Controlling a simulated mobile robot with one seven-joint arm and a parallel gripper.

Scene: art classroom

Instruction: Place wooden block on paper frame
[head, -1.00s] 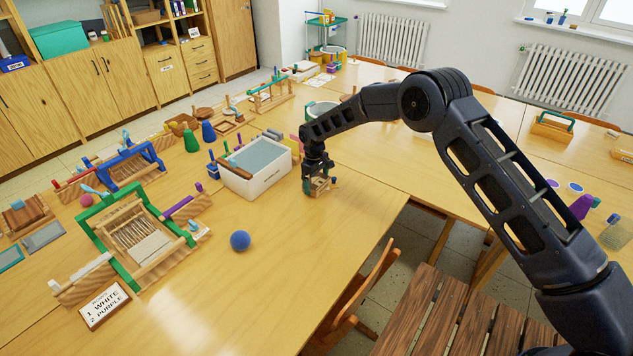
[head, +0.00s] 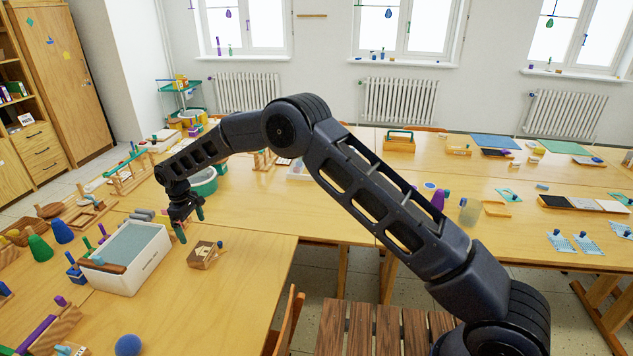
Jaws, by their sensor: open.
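A small brown wooden block-like piece (head: 202,255) with a dark mark on top and a blue knob at its edge lies on the near table. It is too small to tell whether it is one piece or a block lying on a frame. My gripper (head: 191,226) is open and empty, up and left of this piece and apart from it. I cannot single out a paper frame for certain. A white tub (head: 140,272) with a grey-green surface and a brown bar on its rim stands left of the piece.
Blue and green cones (head: 63,231) and a blue ball (head: 128,345) stand at the left and front. A green round tub (head: 204,182) is behind my gripper. The table (head: 235,300) is clear in front of the wooden piece. A chair (head: 288,322) stands at its right edge.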

